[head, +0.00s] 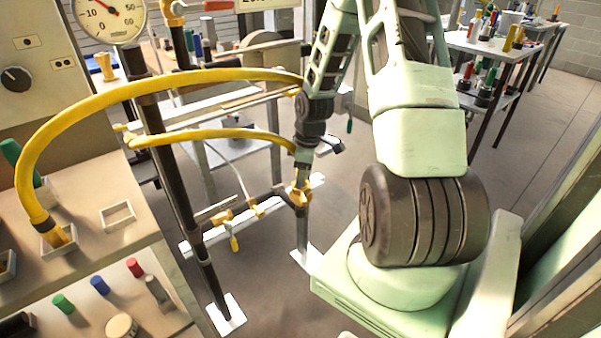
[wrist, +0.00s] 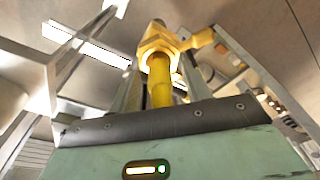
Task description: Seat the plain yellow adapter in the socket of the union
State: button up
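In the wrist view a plain yellow cylinder, which looks like the adapter (wrist: 161,84), stands between my gripper's fingers (wrist: 166,78). My gripper looks shut on it, though the contact is partly hidden. Its far end meets the ring-shaped mouth of a yellow hex fitting, which looks like the union (wrist: 158,43). The two are in line or nearly so; how deep the adapter sits cannot be told. In the head view my gripper (head: 302,170) points down at the union (head: 299,194) on the low rail, and the adapter is not distinct.
A yellow hose (head: 150,80) arcs from the left bench to behind my arm, with a second loop below it. A dark post (head: 170,170) and white rail (head: 255,210) with other yellow fittings (head: 224,216) stand left of my gripper. Open floor lies around the stand.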

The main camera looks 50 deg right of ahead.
aim_at(307, 184)
notch_tip(307, 184, up, 12)
jog(key=s+p, duration=0.1)
jog(key=p, duration=0.1)
jog(key=shift+s+d+p, duration=0.25)
jog(key=shift+d+p, duration=0.05)
jog(key=shift+d, duration=0.15)
dwell(0.7)
